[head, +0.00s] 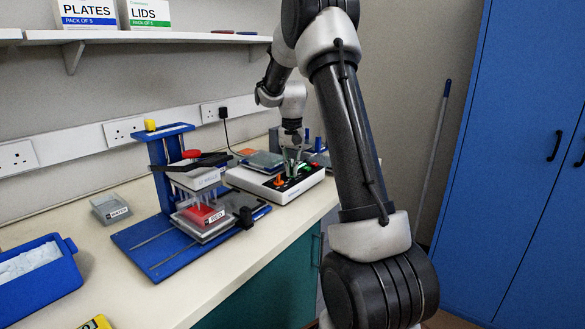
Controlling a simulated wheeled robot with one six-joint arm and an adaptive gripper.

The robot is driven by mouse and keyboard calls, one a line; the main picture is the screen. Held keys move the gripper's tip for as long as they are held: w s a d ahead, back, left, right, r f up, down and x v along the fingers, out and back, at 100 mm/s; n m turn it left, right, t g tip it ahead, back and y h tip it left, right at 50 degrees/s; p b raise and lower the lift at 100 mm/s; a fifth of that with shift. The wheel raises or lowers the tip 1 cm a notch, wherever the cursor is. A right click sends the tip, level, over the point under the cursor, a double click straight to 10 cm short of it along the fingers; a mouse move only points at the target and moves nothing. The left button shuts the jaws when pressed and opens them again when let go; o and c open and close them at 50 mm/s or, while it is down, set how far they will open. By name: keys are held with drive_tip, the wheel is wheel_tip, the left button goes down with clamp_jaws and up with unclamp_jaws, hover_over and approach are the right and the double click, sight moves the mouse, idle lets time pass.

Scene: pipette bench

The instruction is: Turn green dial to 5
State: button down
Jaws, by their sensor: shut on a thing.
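A white device (262,188) with a black control panel stands on the bench, at the middle of the head view. An orange dial (279,182) sits on its panel, to the left of my gripper. My gripper (292,168) points down over the panel and is shut on the green dial. The fingers cover most of this dial, so its pointer and setting cannot be read. A small red part shows at the right of the panel.
Left of the device, a blue stand (160,165) holds a pipette head above a red block labelled RED (203,215). A grey box (111,208) and a blue bin (38,280) are further left. A shelf (150,37) runs above. A blue cabinet (510,150) stands right.

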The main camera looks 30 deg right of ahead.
drive_tip(key=shift+w+a+m, duration=0.1)
drive_tip(key=shift+m, duration=1.5)
drive_tip(key=c, duration=1.6)
unclamp_jaws()
wheel_tip(320, 180, up, 12)
